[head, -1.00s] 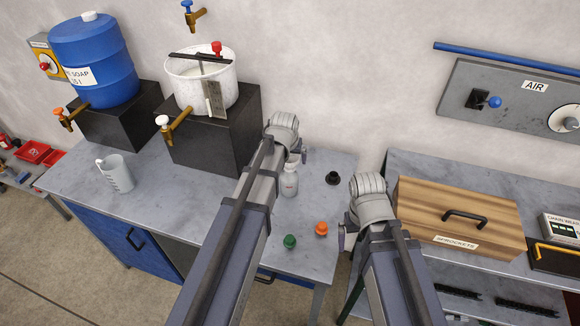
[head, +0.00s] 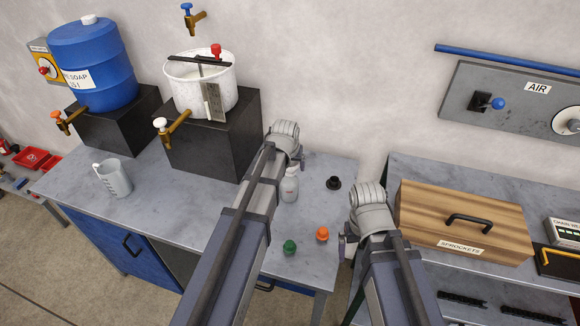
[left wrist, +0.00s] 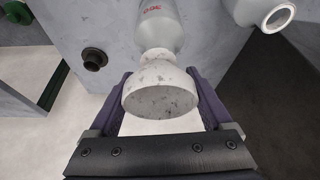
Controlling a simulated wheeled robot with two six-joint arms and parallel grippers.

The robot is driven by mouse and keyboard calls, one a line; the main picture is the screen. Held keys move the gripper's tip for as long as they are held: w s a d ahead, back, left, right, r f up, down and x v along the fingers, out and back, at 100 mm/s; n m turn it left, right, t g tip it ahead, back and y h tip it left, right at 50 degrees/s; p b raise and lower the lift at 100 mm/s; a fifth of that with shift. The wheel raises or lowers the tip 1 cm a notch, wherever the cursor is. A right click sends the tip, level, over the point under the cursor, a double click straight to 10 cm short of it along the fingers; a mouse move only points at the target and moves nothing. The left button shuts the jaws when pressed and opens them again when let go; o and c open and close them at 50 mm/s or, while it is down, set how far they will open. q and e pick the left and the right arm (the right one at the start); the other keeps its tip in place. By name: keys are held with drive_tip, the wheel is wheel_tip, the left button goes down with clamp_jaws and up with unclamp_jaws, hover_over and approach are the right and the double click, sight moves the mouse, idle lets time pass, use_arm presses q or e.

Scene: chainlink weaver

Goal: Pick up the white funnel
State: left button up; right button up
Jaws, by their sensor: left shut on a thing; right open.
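The white funnel (left wrist: 160,95) is in the left wrist view, grey-speckled, its wide end toward the camera. Its narrow end meets the neck of a pale bottle with red print (left wrist: 157,25); I cannot tell whether it sits in the neck. My left gripper (left wrist: 162,78) is shut on the funnel, a finger on each side.
A black stopper (head: 333,183), an orange one (head: 322,234) and a green one (head: 290,247) lie on the grey bench. A measuring jug (head: 115,178), white bucket (head: 183,80) and blue soap drum (head: 100,60) stand left. A wooden sprocket box (head: 460,220) is right.

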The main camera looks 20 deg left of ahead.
use_arm(q)
drive_tip(key=shift+c, duration=0.8)
drive_tip(key=shift+r, duration=0.15)
wheel_tip(320, 180, up, 10)
drive_tip(key=p, duration=1)
drive_tip(key=shift+f, duration=0.2)
